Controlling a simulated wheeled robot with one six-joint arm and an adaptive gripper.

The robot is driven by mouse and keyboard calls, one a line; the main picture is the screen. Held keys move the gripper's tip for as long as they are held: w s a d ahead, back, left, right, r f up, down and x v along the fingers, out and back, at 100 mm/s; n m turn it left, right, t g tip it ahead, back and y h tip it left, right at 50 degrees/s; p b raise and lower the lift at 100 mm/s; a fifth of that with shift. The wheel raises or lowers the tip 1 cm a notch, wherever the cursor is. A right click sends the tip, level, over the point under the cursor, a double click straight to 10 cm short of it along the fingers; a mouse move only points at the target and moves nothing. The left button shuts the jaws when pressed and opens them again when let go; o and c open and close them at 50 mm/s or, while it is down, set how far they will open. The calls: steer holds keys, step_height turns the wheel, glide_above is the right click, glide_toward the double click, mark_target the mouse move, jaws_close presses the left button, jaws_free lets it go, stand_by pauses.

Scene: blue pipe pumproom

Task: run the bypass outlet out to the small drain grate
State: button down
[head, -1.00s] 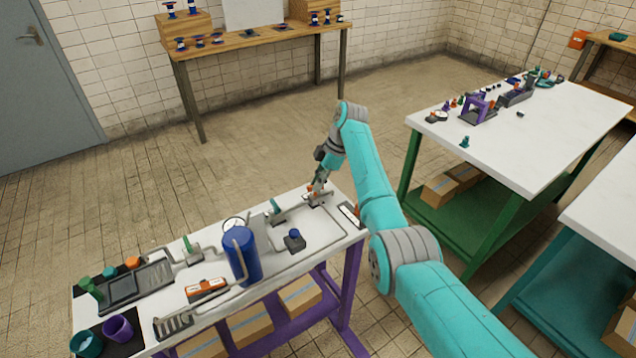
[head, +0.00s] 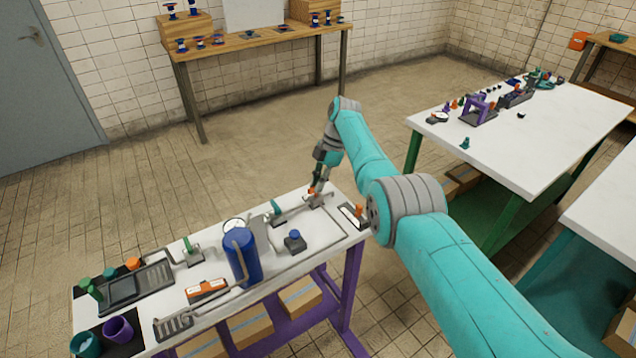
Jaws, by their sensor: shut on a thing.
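My gripper (head: 318,187) is at the far right end of the white pump bench (head: 325,246), pointing down. It is shut on a small orange-topped fitting (head: 312,191) at the grey pipework; the fingers partly hide it, and I cannot tell whether it is a valve handle or the outlet. A grey ribbed piece like a small grate (head: 173,325) lies at the front left of the bench. A larger dark tray (head: 135,287) lies behind it. Which pipe is the bypass outlet is unclear at this size.
A blue tank (head: 242,258), a green-handled valve (head: 277,208), a blue-topped block (head: 295,240) and an orange-faced box (head: 206,289) stand along the bench. A dark slotted piece (head: 349,216) sits at the right end beside my arm. Cups (head: 118,329) stand front left.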

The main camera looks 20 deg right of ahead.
stand_by(0.4)
steer(key=c, duration=1.2)
jaws_free()
steer(key=v, duration=0.7)
steer(key=shift+r, duration=0.25)
